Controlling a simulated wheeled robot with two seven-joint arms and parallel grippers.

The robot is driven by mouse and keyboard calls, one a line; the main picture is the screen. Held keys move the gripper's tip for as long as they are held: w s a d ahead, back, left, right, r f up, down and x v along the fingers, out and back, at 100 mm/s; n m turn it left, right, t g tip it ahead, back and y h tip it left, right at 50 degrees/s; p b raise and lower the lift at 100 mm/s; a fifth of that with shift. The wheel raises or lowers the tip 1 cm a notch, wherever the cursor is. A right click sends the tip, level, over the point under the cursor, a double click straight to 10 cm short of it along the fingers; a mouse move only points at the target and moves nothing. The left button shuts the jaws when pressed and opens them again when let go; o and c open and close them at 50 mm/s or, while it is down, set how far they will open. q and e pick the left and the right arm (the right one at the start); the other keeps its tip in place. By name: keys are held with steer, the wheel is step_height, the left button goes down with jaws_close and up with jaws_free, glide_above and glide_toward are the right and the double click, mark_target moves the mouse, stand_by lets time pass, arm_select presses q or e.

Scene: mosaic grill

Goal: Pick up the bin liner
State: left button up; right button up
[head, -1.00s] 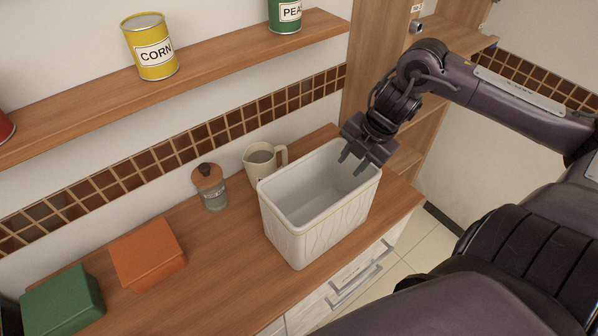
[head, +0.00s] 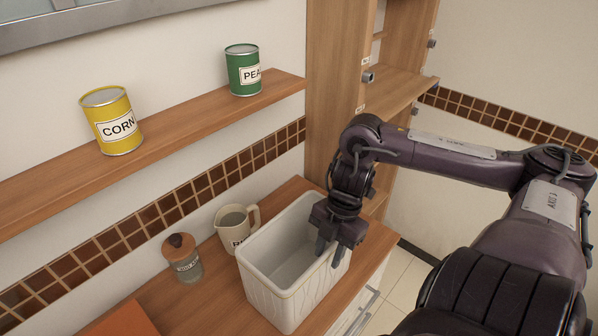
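A white bin (head: 262,292) with a wavy pattern on its side and a thin yellowish band below its rim stands upright on the wooden counter. It looks empty. I cannot tell a separate liner apart from the bin wall. My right gripper (head: 328,254) points down at the bin's right end, with its two fingers apart and nothing seen between them. The fingertips are at about rim height in the picture. The gripper hides part of the right rim, and I cannot tell whether it touches. My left gripper is not in view.
A cream mug (head: 231,232) stands close behind the bin. A glass jar with a brown lid (head: 183,252) is to its left, and an orange box (head: 122,322) is at the bottom left. A shelf (head: 170,138) above holds a corn can (head: 112,120) and a green can (head: 243,70).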

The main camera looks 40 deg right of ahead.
mark_target(324, 265)
steer(key=b+x, duration=0.2)
steer(key=x, duration=0.1)
steer(key=b+x, duration=0.1)
steer(key=x, duration=0.1)
steer(key=shift+w+d+f, duration=0.15)
steer(key=shift+w+d, duration=0.1)
steer(key=shift+c, duration=0.2)
jaws_close()
